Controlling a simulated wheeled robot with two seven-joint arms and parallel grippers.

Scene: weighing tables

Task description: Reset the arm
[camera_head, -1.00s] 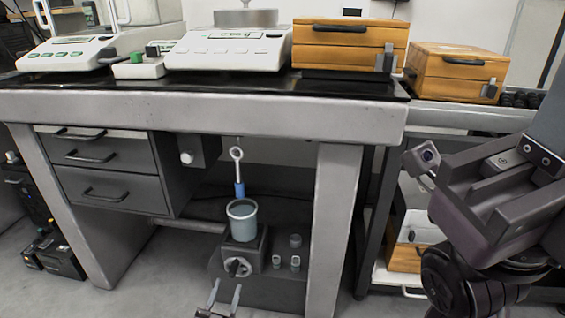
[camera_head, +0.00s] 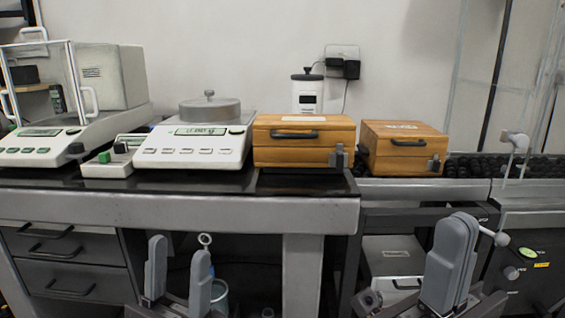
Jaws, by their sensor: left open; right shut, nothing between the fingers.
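My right gripper (camera_head: 459,225) shows at the lower right, in front of the lower side bench. Its fingers point up, pressed together and empty. Both grippers are apart from the items on the tables. The forearms are mostly out of the picture.
The black-topped table (camera_head: 105,208) holds a glass-walled balance (camera_head: 40,145), a white scale (camera_head: 190,150) with a lidded metal pan, and a wooden box (camera_head: 300,157). A second wooden box (camera_head: 398,162) sits right. A blue-grey cup (camera_head: 219,298) is partly hidden below.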

